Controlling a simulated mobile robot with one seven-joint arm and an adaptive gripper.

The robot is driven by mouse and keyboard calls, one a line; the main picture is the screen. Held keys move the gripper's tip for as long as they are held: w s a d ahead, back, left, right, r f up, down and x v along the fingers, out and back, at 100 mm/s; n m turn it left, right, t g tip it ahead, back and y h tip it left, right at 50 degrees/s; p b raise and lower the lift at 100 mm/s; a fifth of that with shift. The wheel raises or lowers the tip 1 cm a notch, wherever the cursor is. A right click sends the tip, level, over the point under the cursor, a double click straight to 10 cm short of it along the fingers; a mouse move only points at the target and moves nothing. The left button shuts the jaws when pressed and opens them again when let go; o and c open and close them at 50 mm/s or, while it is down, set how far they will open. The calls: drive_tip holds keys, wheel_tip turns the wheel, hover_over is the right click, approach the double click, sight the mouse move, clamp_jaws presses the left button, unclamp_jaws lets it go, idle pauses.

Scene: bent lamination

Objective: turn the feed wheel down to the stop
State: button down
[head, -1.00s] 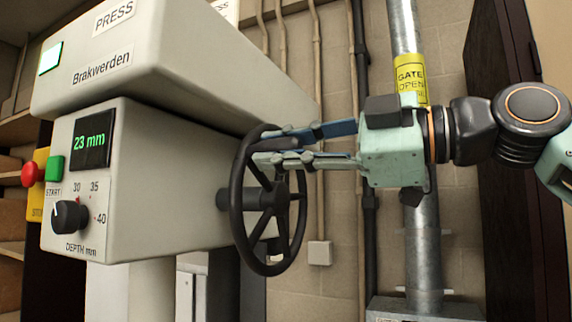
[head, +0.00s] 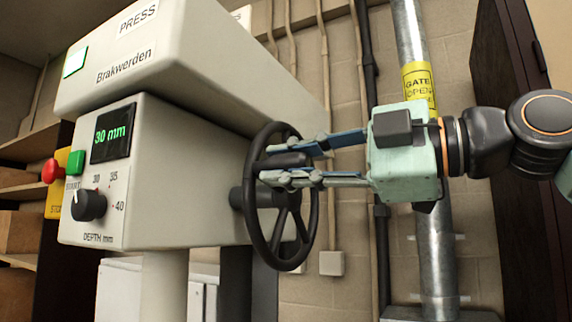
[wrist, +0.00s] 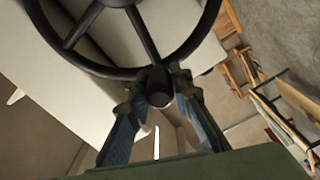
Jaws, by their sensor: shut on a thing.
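The black feed wheel (head: 282,254) is a spoked handwheel on the right side of the pale press (head: 170,165). My gripper (head: 288,163) reaches in from the right and is shut on the wheel's handle, near the upper part of the rim. In the wrist view the dark handle (wrist: 159,88) sits between the two fingers, with the wheel rim (wrist: 85,64) just beyond. The depth display (head: 112,132) reads 30 mm in green. The depth knob (head: 90,205) sits below it, beside the marks 30, 35 and 40.
A red stop button (head: 53,170) and a green start button (head: 75,162) are at the panel's left. Behind my gripper, a metal pipe (head: 437,260) with a yellow gate sign (head: 418,84) runs down the block wall. Wooden shelves (head: 25,191) stand at the left.

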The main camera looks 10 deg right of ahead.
drive_tip(key=shift+f, duration=0.35)
drive_tip(key=c, duration=1.9)
unclamp_jaws()
drive_tip(key=shift+o, duration=0.8)
drive_tip(key=shift+r, duration=0.15)
drive_tip(key=shift+d, duration=0.1)
drive_tip(key=v, duration=1.2)
